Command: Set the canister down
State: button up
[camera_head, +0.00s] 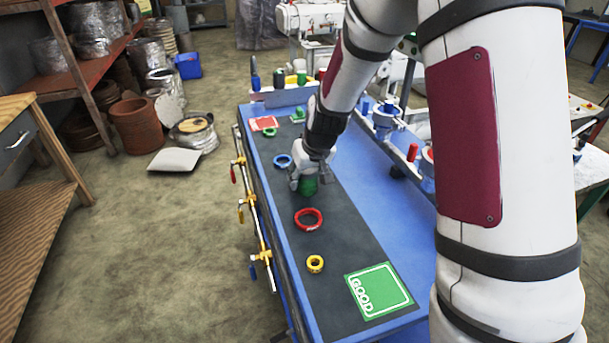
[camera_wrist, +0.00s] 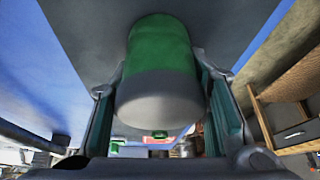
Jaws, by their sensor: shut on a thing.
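The canister is a green cylinder with a grey end. In the head view the green canister (camera_head: 308,186) is at my gripper (camera_head: 307,178), over the dark mat (camera_head: 345,240) on the blue table. In the wrist view the canister (camera_wrist: 160,65) fills the space between the two fingers of my gripper (camera_wrist: 162,100), which are shut on it. I cannot tell whether its bottom touches the mat.
A red ring (camera_head: 308,219) and a yellow ring (camera_head: 315,264) lie on the mat nearer the front. A blue ring (camera_head: 282,161) lies behind. A green GOOD card (camera_head: 378,291) is at the front right. A rail with coloured valves (camera_head: 258,210) runs along the table's left side.

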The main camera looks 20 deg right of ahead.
jog(key=o, duration=1.2)
jog(key=shift+f, duration=0.1)
jog(key=shift+o, duration=0.2)
